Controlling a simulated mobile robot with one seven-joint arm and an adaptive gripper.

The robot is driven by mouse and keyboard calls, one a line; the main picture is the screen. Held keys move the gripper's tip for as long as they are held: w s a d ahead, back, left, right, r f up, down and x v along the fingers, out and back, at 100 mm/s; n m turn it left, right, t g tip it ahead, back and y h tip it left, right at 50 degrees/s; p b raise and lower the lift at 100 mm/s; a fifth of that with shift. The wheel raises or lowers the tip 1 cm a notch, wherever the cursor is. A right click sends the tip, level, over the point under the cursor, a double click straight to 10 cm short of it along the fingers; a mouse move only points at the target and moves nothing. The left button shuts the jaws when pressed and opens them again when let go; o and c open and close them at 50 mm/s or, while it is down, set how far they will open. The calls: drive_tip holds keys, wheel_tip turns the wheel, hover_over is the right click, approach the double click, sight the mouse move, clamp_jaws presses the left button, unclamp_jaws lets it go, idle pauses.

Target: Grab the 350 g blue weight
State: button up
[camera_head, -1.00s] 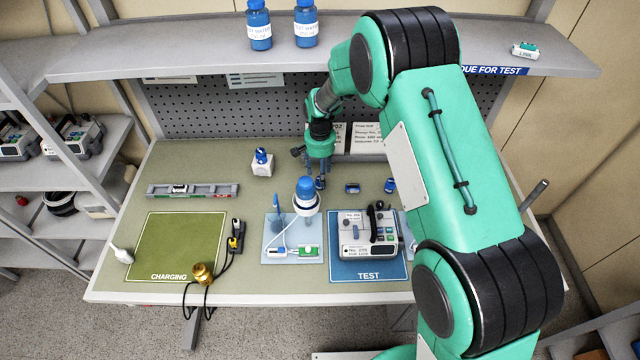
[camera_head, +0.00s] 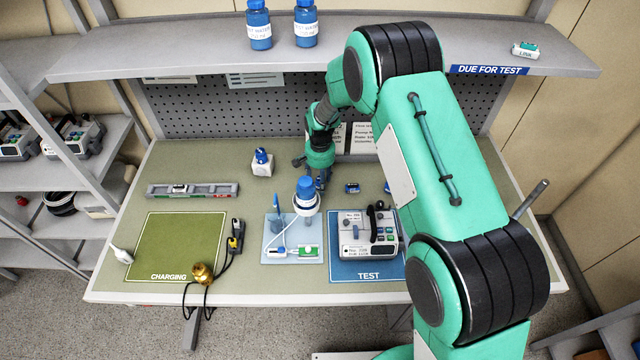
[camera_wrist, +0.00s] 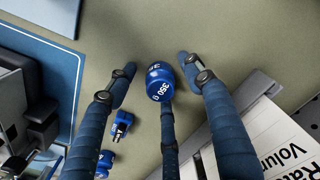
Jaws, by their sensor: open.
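The blue weight (camera_wrist: 160,84), marked 350 in white, stands on the bench in the wrist view. My gripper (camera_wrist: 157,68) is open, with dark blue fingers to either side of the weight in the picture. A gap shows between the weight and both side fingers. A third finger reaches up from below, its tip overlapping or close to the weight's lower edge; I cannot tell if it touches. In the head view my gripper (camera_head: 321,180) is low over the back of the bench, and the weight cannot be made out clearly there.
White cards (camera_wrist: 285,140) stand close to my gripper at the back. A pump (camera_head: 368,237) sits on the blue TEST mat (camera_head: 345,273). A blue-capped bottle (camera_head: 306,196) stands left of it.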

idle(0.4)
clamp_jaws()
drive_tip(key=shift+r, duration=0.15)
drive_tip(key=shift+r, duration=0.5)
wheel_tip(320, 180, up, 6)
drive_tip(key=shift+r, duration=0.1)
drive_tip(key=s+d, duration=0.9)
drive_tip(key=d, duration=0.6)
drive_tip(key=shift+s+d+f, duration=0.2)
